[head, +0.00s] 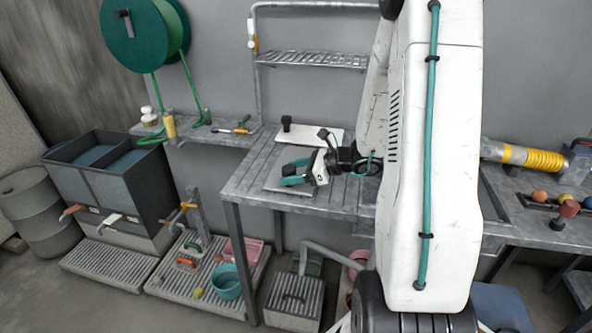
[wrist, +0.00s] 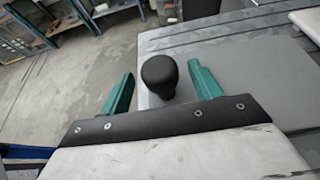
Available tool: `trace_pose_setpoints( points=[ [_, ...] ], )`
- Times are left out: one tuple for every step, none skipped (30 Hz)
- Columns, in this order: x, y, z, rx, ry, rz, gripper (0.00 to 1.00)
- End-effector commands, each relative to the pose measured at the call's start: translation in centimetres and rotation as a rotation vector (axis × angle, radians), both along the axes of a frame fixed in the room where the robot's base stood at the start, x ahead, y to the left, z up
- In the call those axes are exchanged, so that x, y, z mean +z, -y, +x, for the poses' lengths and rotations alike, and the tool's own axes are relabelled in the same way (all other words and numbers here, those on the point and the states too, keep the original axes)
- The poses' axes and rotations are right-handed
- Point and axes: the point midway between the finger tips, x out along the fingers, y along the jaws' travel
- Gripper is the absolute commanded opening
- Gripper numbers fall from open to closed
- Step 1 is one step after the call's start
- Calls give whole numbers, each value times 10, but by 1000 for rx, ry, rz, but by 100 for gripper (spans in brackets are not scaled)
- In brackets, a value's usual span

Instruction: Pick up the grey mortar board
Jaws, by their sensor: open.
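The grey mortar board (head: 275,187) lies flat on the metal worktable, partly hidden by my gripper in the head view. In the wrist view the board (wrist: 245,75) shows as a flat grey plate with a dark round-headed handle (wrist: 158,77) at its near left edge. My gripper (head: 286,175) is low over the board, with its green fingers apart. In the wrist view the handle stands between the two fingers of the gripper (wrist: 161,85), with gaps on both sides and no visible contact.
A white board (head: 318,136) with a black knob (head: 287,123) lies behind on the same slatted worktable (head: 250,178). A wire shelf (head: 312,60) hangs above. A side shelf (head: 215,133) with small tools is at the left. Tubs and grates stand on the floor below.

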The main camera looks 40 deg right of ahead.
Motion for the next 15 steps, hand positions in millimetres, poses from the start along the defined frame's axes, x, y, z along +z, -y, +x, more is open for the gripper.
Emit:
trace_pose_setpoints(
  points=[
    [-6,-5,6,3,-3,3,63],
    [-9,-7,10,4,-2,3,63],
    [-10,-10,14,4,0,2,63],
    [-12,-12,17,4,0,2,63],
    [-13,-14,19,5,-1,2,63],
    [-14,-16,22,4,-1,1,63],
    [-15,-17,23,3,-1,1,63],
    [-15,-17,24,2,0,1,63],
    [-16,-18,25,1,0,0,63],
    [-16,-18,25,1,0,0,63],
    [-16,-18,25,1,0,0,63],
    [-15,-17,25,1,0,0,63],
    [-15,-17,25,1,0,0,63],
    [-15,-17,25,1,0,0,63],
    [-15,-17,25,1,0,0,60]
  ],
)
